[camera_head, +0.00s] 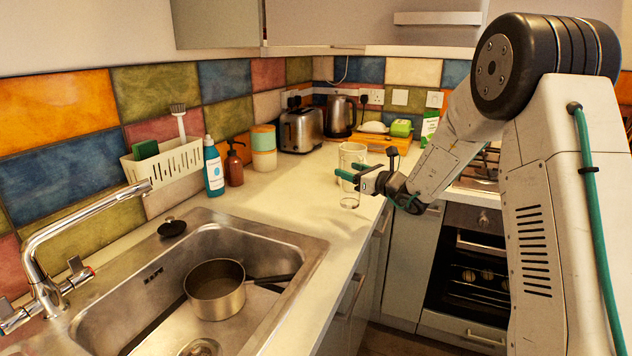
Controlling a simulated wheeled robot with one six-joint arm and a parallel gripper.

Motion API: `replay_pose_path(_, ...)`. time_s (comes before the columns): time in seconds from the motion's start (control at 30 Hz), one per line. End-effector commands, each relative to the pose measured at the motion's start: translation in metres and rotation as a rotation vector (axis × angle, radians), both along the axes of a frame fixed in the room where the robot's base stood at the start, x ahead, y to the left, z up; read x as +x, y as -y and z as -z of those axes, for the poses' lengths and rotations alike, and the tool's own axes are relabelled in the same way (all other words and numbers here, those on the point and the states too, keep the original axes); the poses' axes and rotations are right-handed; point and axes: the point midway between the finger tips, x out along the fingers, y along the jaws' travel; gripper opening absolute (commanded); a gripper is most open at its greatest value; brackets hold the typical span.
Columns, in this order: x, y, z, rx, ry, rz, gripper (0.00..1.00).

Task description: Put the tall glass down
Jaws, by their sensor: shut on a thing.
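The tall glass (350,158) is clear and stands upright in my gripper (352,178). My gripper is shut on the glass around its middle, with green-edged fingers reaching in from the right. The base of the glass shows below the fingers, over the pale worktop (300,215) near its front edge. I cannot tell whether the base touches the worktop or is slightly above it. Part of the glass is hidden behind the fingers.
A sink (262,241) with a pan (215,290) lies at the front left. A blue bottle (213,168), a brown bottle (234,166), stacked canisters (264,148), a toaster (301,130) and a kettle (339,117) line the wall. The worktop between sink and toaster is clear.

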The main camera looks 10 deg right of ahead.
Motion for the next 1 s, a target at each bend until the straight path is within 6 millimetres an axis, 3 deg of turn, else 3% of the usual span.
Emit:
replay_pose_path(0.2,0.053,-0.028,0.006,0.001,0.001,-0.003,0.12)
replay_pose_path(0.4,0.084,-0.042,0.008,-0.001,0.001,-0.001,0.12)
replay_pose_path(0.63,0.098,-0.049,0.009,0.000,0.001,-0.001,0.12)
replay_pose_path(0.83,0.097,-0.048,0.042,0.001,-0.003,0.000,0.12)
replay_pose_path(1.0,0.097,-0.048,0.044,0.001,0.001,-0.001,0.12)
